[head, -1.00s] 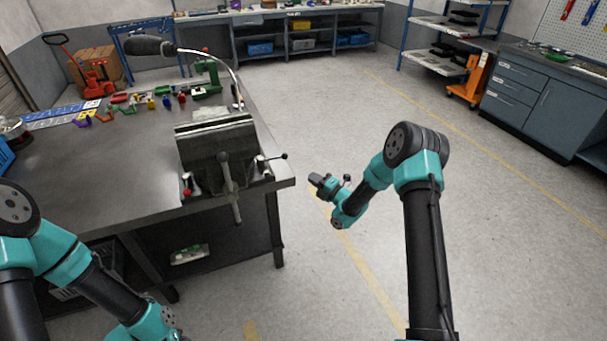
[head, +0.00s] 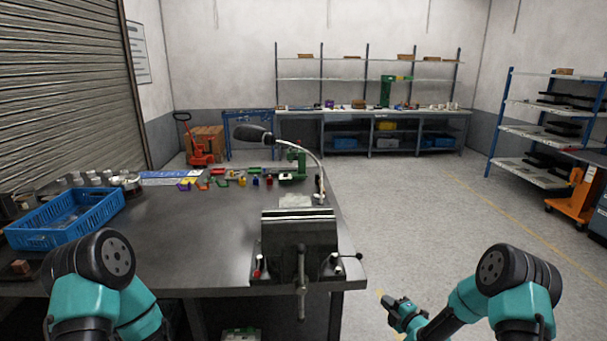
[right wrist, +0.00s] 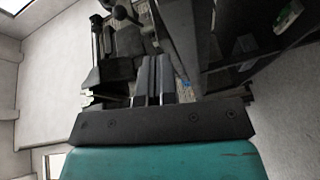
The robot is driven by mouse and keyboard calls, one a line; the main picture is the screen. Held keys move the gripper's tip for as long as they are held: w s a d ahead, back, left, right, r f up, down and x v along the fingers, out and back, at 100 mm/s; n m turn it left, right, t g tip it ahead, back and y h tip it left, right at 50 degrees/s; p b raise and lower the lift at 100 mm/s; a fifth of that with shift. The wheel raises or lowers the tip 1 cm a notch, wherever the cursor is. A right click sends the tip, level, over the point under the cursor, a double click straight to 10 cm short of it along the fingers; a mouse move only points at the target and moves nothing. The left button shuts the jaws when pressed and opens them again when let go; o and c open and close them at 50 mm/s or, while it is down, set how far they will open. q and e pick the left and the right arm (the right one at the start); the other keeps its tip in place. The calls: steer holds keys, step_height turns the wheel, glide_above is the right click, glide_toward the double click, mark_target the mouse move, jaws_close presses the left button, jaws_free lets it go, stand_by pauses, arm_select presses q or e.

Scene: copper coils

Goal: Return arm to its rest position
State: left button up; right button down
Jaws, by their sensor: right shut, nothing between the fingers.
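My right arm is teal and black and stands at the lower right of the head view. Its gripper (head: 398,306) is out over open floor, to the right of the workbench and below its top. In the right wrist view the two dark fingers (right wrist: 153,78) lie side by side, shut with nothing held. My left arm shows at the lower left of the head view as a shoulder and upper link; its gripper is out of frame.
The workbench (head: 190,235) carries a metal vise (head: 300,240) at its right front corner. Open floor (head: 420,215) lies to the right. A shelf rack (head: 545,115) stands far right.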

steer(key=s+a+f+m+g+h, duration=0.25)
steer(key=s+f+m+g, duration=0.2)
steer(key=s+m, duration=0.3)
steer(key=s+a+f+m+g+h, duration=0.1)
steer(key=s+a+f+m+g, duration=0.25)
steer(key=s+f+m, duration=0.4)
steer(key=s+a+m+g, duration=0.2)
steer(key=s+m+g, duration=0.4)
steer(key=s, duration=1.3)
steer(key=shift+s+r+m+g, duration=0.3)
steer(key=shift+m+g, duration=0.1)
steer(key=shift+m, duration=0.6)
steer(key=shift+h, duration=0.25)
